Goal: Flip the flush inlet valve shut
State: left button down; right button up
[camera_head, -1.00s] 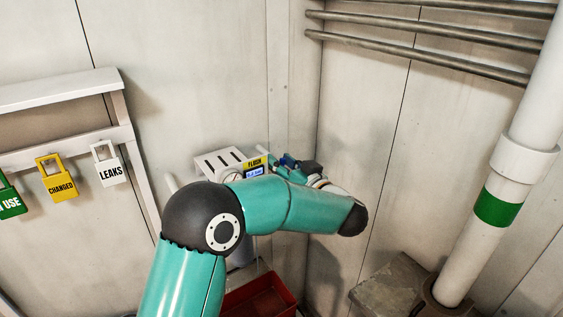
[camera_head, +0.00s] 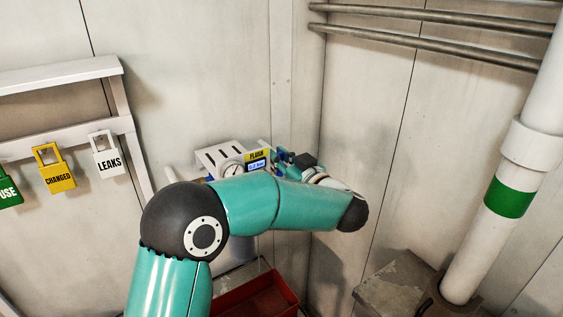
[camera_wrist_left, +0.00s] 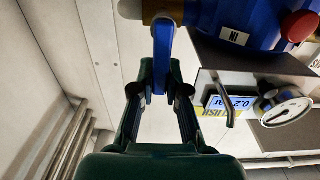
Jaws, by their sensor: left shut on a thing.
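The flush inlet valve's blue lever handle (camera_wrist_left: 161,55) hangs down in the left wrist view from a pale fitting at the top edge. My left gripper (camera_wrist_left: 160,88) is shut on the lever's lower end, with a dark finger on each side. A blue body (camera_wrist_left: 235,22) labelled IN, with a red knob, is right of the lever. In the head view my left gripper (camera_head: 287,158) is small and partly hidden behind my teal forearm, just right of the yellow FLUSH label (camera_head: 257,155). My right gripper is in neither view.
A round gauge (camera_wrist_left: 285,106) and a digital display (camera_wrist_left: 232,102) sit right of the gripper. A red bin (camera_head: 255,298) is below my forearm. Padlocks hang on a rack (camera_head: 65,142) at left. A white pipe (camera_head: 487,235) stands at right.

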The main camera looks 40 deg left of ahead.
pick_arm(q)
jog(key=c, duration=1.2)
grip_release()
jog(key=shift+f, duration=0.1)
jog(key=shift+o, duration=0.2)
jog(key=v, duration=0.8)
jog(key=shift+w, duration=0.15)
jog(key=shift+d, duration=0.1)
